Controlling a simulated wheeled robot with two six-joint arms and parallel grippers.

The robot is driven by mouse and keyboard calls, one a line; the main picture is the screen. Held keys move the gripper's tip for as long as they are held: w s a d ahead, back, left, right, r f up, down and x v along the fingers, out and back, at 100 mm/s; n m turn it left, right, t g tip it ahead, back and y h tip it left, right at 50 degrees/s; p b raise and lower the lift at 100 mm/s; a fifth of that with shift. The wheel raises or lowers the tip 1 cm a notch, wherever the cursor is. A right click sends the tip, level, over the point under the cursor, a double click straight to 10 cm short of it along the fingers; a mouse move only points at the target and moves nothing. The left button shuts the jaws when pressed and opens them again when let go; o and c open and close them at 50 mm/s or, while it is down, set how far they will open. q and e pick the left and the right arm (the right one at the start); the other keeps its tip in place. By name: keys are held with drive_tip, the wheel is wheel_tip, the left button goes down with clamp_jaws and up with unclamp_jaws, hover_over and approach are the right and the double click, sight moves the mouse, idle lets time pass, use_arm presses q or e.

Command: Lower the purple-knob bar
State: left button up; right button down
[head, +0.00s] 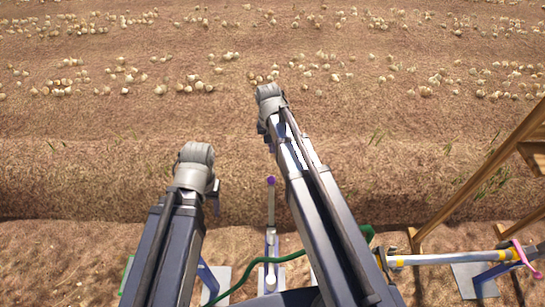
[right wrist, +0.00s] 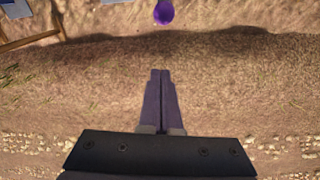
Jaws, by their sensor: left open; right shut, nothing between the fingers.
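The purple knob (head: 271,181) tops a thin grey bar (head: 271,208) that stands up from a pale mount between my two arms in the head view. The knob also shows at the top edge of the right wrist view (right wrist: 164,12), apart from the fingertips. My right gripper (right wrist: 161,72) is shut and empty, its fingers pointing toward the knob. In the head view the right arm reaches past the bar and hides its own fingers. My left gripper (head: 214,196) is open to the left of the bar, its fingers mostly hidden behind its wrist.
At the right are a yellow-banded grey rod (head: 450,258), a pink-knobbed lever (head: 523,257) and a wooden frame (head: 475,185). Bare soil with rows of onions (head: 190,87) lies ahead.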

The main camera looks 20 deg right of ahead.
wheel_tip(320, 180, down, 10)
drive_tip(key=b, duration=1)
drive_tip(key=s+p, duration=0.1)
drive_tip(key=s+a+r, duration=0.1)
drive_tip(key=s, duration=0.1)
drive_tip(key=shift+s+r+p, duration=0.1)
drive_tip(key=shift+r+p, duration=0.1)
drive_tip(key=shift+p, duration=0.2)
